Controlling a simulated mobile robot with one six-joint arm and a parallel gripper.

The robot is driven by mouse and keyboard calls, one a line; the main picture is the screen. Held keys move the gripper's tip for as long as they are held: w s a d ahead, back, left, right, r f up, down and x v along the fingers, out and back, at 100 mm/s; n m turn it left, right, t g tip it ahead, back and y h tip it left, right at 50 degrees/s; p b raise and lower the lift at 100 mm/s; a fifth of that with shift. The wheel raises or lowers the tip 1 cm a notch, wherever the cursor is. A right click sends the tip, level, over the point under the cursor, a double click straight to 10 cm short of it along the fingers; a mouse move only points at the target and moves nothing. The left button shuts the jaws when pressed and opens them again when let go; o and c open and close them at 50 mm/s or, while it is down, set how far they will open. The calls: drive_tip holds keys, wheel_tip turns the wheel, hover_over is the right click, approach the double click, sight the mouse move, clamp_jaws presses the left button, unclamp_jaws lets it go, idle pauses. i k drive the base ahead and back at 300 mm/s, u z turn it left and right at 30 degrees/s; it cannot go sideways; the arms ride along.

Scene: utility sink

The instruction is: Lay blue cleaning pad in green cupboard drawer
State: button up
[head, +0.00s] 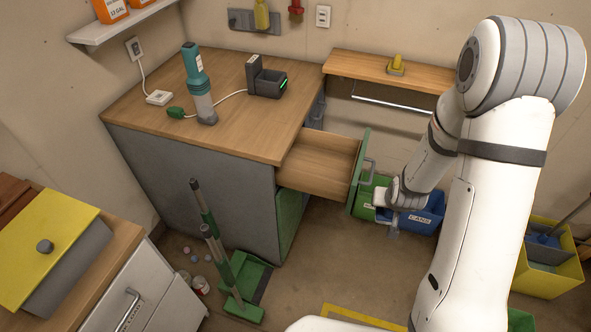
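The green cupboard drawer (318,166) is pulled open below the wooden worktop. Its wooden inside looks bare, and its green front with a grey handle faces right. My gripper (384,213) is low, just right of the drawer front and below the handle, in front of the recycling bins. It is small and partly hidden by its own wrist, so I cannot tell whether its fingers are open or touch anything. I cannot make out a blue cleaning pad in this view.
A teal-topped bottle-like device (199,90) and a dark charger (266,80) stand on the worktop. A blue bin (424,217) marked CANS is behind my gripper. A dustpan (240,283) and yellow bucket (548,268) stand on the floor. A yellow-lidded box (45,240) is at left.

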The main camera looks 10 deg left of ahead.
sight(308, 166)
drive_tip(key=u, duration=1.5)
drive_tip(key=k, duration=1.7)
drive_tip(key=z, duration=0.6)
drive_tip(key=i, duration=1)
drive_tip(key=u, duration=0.1)
